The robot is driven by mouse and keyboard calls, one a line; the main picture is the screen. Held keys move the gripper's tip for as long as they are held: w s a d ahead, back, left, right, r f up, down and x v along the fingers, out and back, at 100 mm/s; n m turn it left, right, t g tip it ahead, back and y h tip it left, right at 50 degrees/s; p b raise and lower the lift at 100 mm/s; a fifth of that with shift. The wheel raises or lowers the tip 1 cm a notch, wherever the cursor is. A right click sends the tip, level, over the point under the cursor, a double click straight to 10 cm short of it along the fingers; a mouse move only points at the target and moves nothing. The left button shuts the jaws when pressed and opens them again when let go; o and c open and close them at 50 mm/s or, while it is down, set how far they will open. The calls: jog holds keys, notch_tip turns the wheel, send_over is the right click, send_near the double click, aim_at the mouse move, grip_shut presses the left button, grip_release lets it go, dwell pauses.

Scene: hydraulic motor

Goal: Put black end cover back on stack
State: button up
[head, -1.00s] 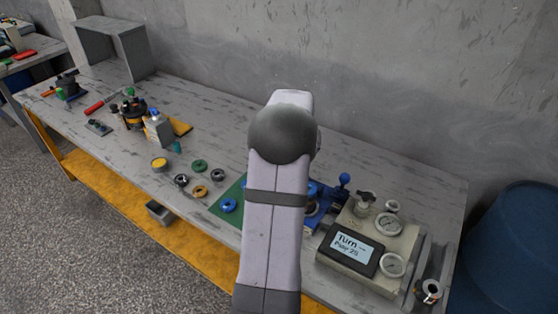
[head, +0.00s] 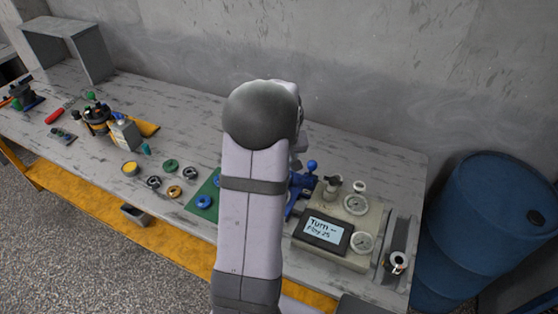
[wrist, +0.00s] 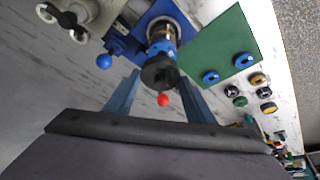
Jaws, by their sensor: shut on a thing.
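My gripper (wrist: 160,80) is shut on the black end cover (wrist: 159,72) in the wrist view, with a blue finger on each side of it. The cover is a dark round piece in front of the stack (wrist: 161,47), which has blue and brass-coloured parts and sits in a blue fixture (wrist: 125,42). The cover overlaps the near end of the stack in this view; I cannot tell whether they touch. A red ball (wrist: 164,99) shows just below the cover. In the head view my arm hides the gripper, the cover and most of the fixture (head: 297,190).
A green mat (wrist: 222,45) holds blue rings (wrist: 211,76), with several other rings (head: 171,166) beside it. A blue ball-ended handle (wrist: 104,61) is near the gripper. A gauge box with a display (head: 323,231) stands right of the fixture.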

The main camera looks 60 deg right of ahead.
dwell(0.3)
jog(key=shift+f+b, duration=1.15)
jog(key=shift+f, duration=0.55)
jog(key=shift+f+b, duration=0.7)
jog(key=shift+b, duration=0.65)
dwell(3.1)
jog(key=o, duration=1.8)
jog(key=shift+f, duration=0.1)
jog(key=shift+c, duration=0.2)
